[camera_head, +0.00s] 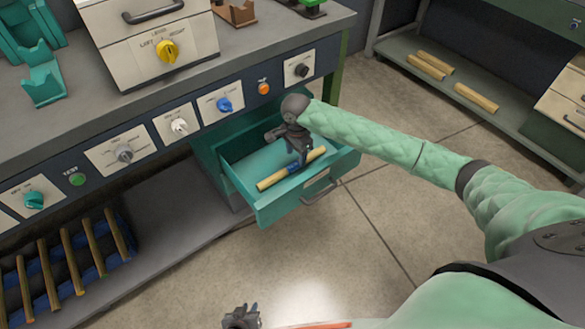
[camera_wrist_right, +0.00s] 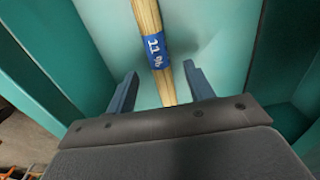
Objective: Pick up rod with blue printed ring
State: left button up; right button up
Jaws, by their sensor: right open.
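A wooden rod with a blue printed ring (camera_head: 272,179) lies on the floor of an open teal drawer (camera_head: 263,208). In the right wrist view the rod's blue ring (camera_wrist_right: 154,52) carries white print, and the rod runs down between my fingers. My right gripper (camera_head: 296,160) reaches into the drawer over the rod and hides part of it. In the right wrist view its two fingers (camera_wrist_right: 157,86) are apart, one on each side of the rod, with nothing held. My left gripper (camera_head: 242,316) is low at the bottom edge of the head view, away from the drawer.
The drawer's walls surround the rod, and a handle (camera_head: 321,188) is on its front. A workbench panel with knobs (camera_head: 168,50) is above. The floor is clear.

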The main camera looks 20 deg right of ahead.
aim_at(297, 163)
notch_tip(297, 163, down, 4)
jog(key=shift+s+d+f+b, duration=0.1)
jog(key=shift+b, duration=0.2)
jog(key=c, duration=1.1)
jog(key=shift+c, duration=0.2)
